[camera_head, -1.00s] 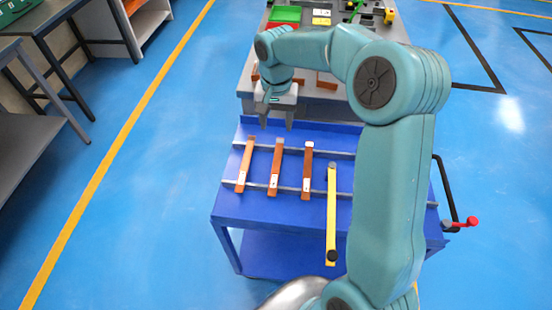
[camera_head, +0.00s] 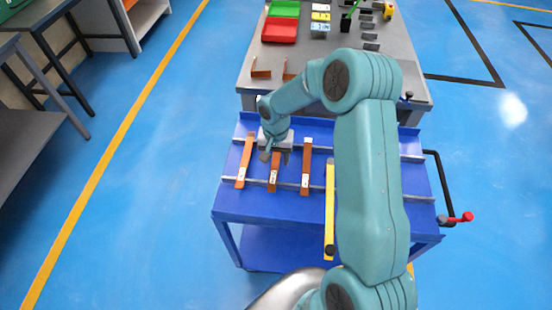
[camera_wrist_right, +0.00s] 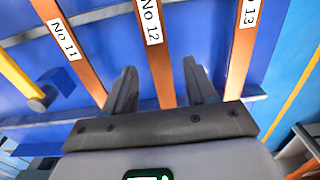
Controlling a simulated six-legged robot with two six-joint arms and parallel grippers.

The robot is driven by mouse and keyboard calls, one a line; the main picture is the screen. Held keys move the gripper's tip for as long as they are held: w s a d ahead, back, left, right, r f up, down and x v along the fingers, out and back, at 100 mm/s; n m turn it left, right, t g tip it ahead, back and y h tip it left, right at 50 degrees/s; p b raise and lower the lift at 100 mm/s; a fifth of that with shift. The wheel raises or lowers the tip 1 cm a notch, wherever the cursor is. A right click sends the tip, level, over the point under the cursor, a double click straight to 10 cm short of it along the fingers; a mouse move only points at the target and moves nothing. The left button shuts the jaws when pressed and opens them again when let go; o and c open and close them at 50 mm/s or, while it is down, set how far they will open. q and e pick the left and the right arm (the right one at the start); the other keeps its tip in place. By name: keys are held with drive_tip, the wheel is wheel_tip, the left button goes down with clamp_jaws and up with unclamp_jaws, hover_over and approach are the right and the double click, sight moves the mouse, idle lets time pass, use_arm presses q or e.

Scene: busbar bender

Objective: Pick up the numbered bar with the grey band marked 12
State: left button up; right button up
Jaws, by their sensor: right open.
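Three orange-brown bars lie side by side across the rails of a blue cart (camera_head: 235,203). In the right wrist view, the middle bar (camera_wrist_right: 159,62) has a white label reading No 12; it also shows in the head view (camera_head: 274,178). The No 11 bar (camera_wrist_right: 78,60) and No 13 bar (camera_wrist_right: 240,58) flank it. My right gripper (camera_head: 273,157) is open over the far part of the middle bar, hiding its far end. In the wrist view its fingers (camera_wrist_right: 160,82) stand on either side of that bar. Whether they touch it is unclear. My left gripper is not in view.
A yellow bar (camera_head: 330,205) lies right of the three bars. A black handle with a red knob (camera_head: 467,217) sticks out at the cart's right. A grey table (camera_head: 322,65) with red and green trays stands behind. My right arm covers the cart's right part.

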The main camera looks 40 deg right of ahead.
drive_tip(key=shift+f, duration=0.25)
clamp_jaws()
drive_tip(key=shift+r, duration=0.1)
